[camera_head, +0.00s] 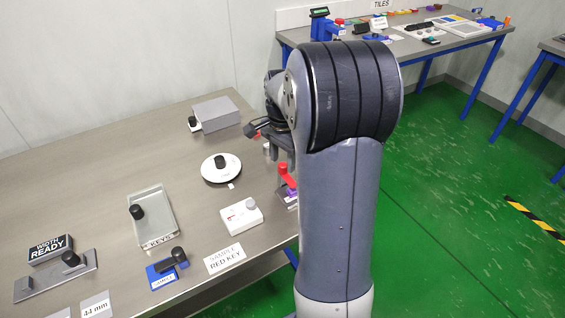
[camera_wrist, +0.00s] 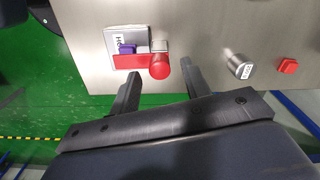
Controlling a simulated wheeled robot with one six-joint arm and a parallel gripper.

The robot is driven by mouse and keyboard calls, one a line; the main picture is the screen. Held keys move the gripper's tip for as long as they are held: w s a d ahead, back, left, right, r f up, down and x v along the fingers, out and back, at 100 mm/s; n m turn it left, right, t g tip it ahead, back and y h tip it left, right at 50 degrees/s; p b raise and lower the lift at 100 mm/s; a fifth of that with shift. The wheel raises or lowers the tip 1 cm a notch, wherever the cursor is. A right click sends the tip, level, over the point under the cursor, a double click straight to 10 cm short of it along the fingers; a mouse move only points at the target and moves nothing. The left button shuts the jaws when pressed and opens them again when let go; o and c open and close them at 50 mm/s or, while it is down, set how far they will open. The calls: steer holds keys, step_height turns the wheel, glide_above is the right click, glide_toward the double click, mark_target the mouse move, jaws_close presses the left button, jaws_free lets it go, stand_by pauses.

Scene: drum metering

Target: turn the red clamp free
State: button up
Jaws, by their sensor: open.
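The red clamp (camera_wrist: 130,62) is a flat red bar with a round red knob (camera_wrist: 159,67) at its right end in the wrist view. It lies across a grey plate with a white label (camera_wrist: 115,36) and a purple piece (camera_wrist: 127,48). In the head view the clamp (camera_head: 284,172) shows at the table's right edge, partly hidden by my arm. My gripper (camera_wrist: 160,73) is open and empty, with its fingertips to the left and right of the knob in the picture. Whether they reach down to its height I cannot tell. In the head view my gripper (camera_head: 276,150) is partly hidden.
A silver labelled cylinder (camera_wrist: 239,66) and a small red block (camera_wrist: 288,66) stand right of the clamp in the wrist view. A white device with a knob (camera_head: 241,216) and a round white dish (camera_head: 221,168) are nearby. The table edge is close.

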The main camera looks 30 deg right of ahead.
steer(key=shift+f, duration=0.85)
steer(key=shift+c, duration=0.4)
jaws_close()
